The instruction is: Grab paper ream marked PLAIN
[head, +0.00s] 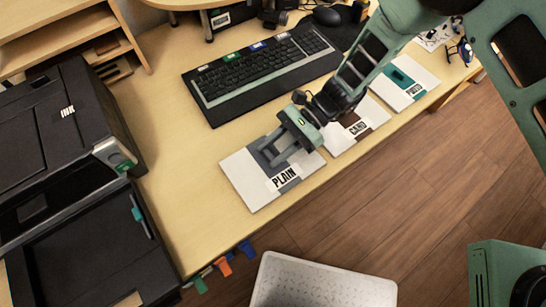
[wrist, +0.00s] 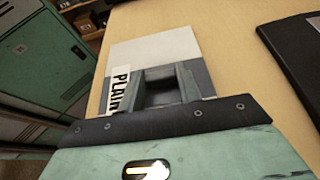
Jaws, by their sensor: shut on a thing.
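The paper ream marked PLAIN (head: 243,183) is white with a grey band and lies flat on the desk near its front edge. My gripper (head: 279,155) is over the ream's grey band, with its jaws shut on the ream. The ream also shows in the wrist view (wrist: 150,52), with the PLAIN label at the left of the fingers (wrist: 163,88). The fingertips' exact contact with the ream is hidden in both views.
The ream marked CARD (head: 345,140) lies just right of PLAIN, and a teal-banded ream (head: 403,83) lies beyond it. A keyboard (head: 262,72) is behind. A black printer (head: 60,150) stands at left. A white bin (head: 320,283) is below the desk edge.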

